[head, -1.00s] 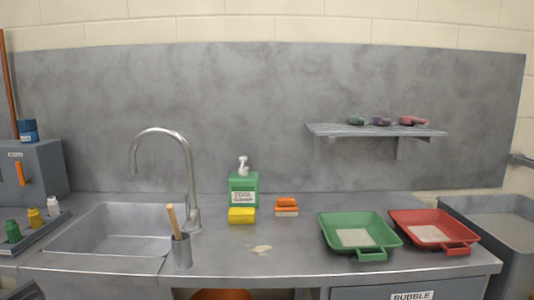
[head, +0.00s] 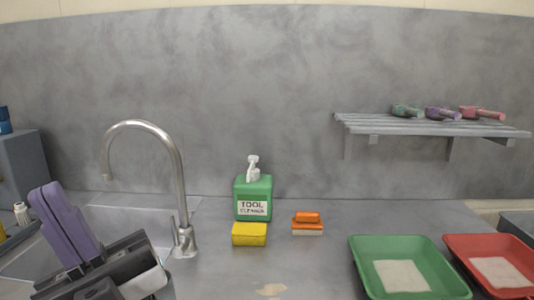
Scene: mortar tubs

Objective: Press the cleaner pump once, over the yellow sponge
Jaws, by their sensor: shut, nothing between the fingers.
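The green cleaner bottle (head: 254,190), labelled TOOL CLEANER, stands upright on the steel counter with a white pump (head: 253,168) on top; the spout points slightly left and toward me. The yellow sponge (head: 249,234) lies directly in front of the bottle, below the pump, and hides part of its base. My gripper (head: 46,193) is at the lower left, over the sink area, with its two purple fingers together and pointing up and left. It is shut and empty, well apart from the bottle and sponge.
A tall curved faucet (head: 180,190) stands between my gripper and the bottle. An orange-and-white block (head: 307,226) lies right of the sponge. A green tray (head: 364,262) and a red tray (head: 456,253) sit at right. A wall shelf (head: 430,126) holds several scoops.

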